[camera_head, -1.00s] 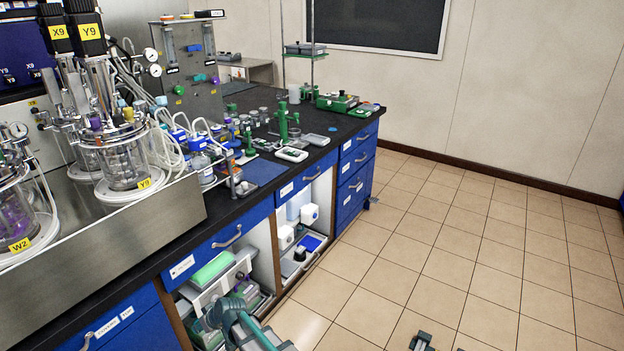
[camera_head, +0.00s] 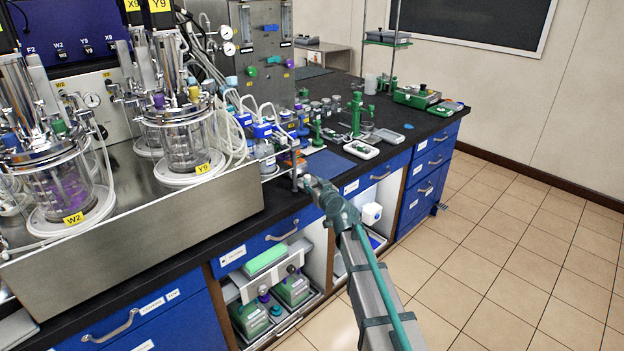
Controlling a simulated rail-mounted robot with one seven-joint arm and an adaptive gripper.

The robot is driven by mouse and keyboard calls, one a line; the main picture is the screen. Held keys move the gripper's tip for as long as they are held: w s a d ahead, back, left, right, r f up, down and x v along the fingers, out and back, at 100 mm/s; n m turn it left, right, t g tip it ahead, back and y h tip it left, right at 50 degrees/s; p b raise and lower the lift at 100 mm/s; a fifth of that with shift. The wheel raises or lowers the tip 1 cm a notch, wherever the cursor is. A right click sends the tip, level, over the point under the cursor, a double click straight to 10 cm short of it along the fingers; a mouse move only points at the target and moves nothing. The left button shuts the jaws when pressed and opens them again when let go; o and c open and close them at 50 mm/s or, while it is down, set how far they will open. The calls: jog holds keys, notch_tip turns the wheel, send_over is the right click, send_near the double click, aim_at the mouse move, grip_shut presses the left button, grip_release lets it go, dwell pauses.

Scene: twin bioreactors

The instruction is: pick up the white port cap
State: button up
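I cannot make out a white port cap for certain; it may be too small or hidden. A white tray (camera_head: 347,151) with small dark and green items in it lies on the black bench. My gripper (camera_head: 305,182) is at the bench's front edge, left of the tray and apart from it. It is small in view and partly merges with a grey post and small items behind it. I cannot tell whether its fingers are open or hold anything.
Glass bioreactor vessels (camera_head: 188,148) with tubing stand on a steel platform (camera_head: 200,212) at the left. A green stand (camera_head: 357,115) and several small bottles are behind the tray. A blue mat (camera_head: 328,166) lies near the gripper. Open cabinets are below; the right floor is clear.

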aim_at(308, 177)
jog(key=x, duration=0.3)
jog(key=p+x, duration=0.1)
jog(key=x, duration=0.2)
jog(key=p+x, duration=0.1)
jog(key=x, duration=0.1)
jog(key=shift+w+d+f, duration=0.1)
jog(key=shift+w, duration=0.4)
jog(key=shift+s, duration=0.1)
jog(key=c, duration=0.6)
